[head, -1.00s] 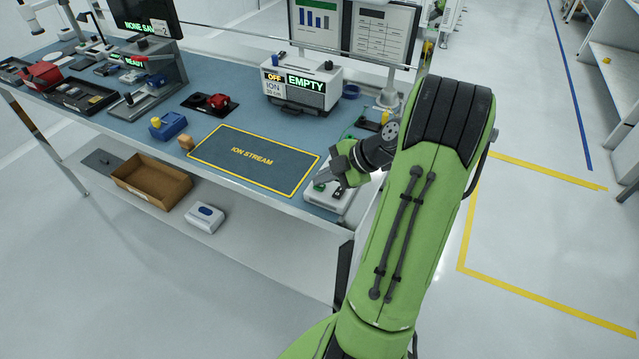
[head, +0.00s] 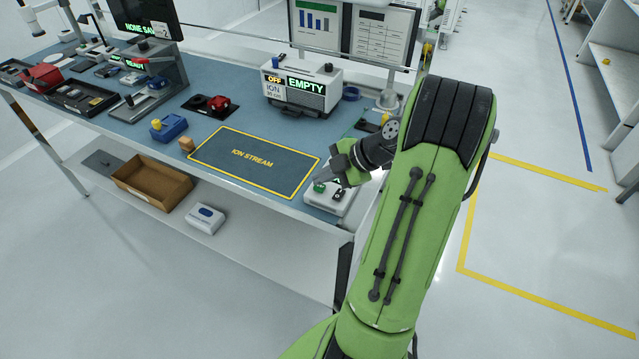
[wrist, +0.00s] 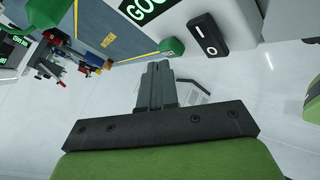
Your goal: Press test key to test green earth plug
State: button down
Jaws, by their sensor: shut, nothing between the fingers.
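The white tester box (head: 322,206) stands at the front right corner of the bench. A green key (head: 319,186) sits on it; in the wrist view this green key (wrist: 170,47) has small print like "TEST" beside it. A black rocker switch (wrist: 207,35) is to its right, and a partly cut-off display (wrist: 145,7) starts with "GOO". My gripper (head: 328,177) is over the box; in the wrist view its shut, empty fingers (wrist: 158,68) end just below the key. I cannot tell whether they touch it. A green body (wrist: 45,12) at the top left may be the earth plug.
A yellow-edged "ION STREAM" mat (head: 225,165) lies left of the tester. Behind it is an ioniser box (head: 300,85) showing "OFF" and "EMPTY". A blue block (head: 170,127) and a red part (head: 217,104) lie farther left. A cardboard tray (head: 150,185) is on the lower shelf.

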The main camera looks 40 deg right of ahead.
aim_at(324, 187)
jog(key=shift+r, duration=0.4)
jog(key=shift+r+p, duration=1.65)
jog(key=shift+r, duration=0.95)
jog(key=shift+f, duration=0.1)
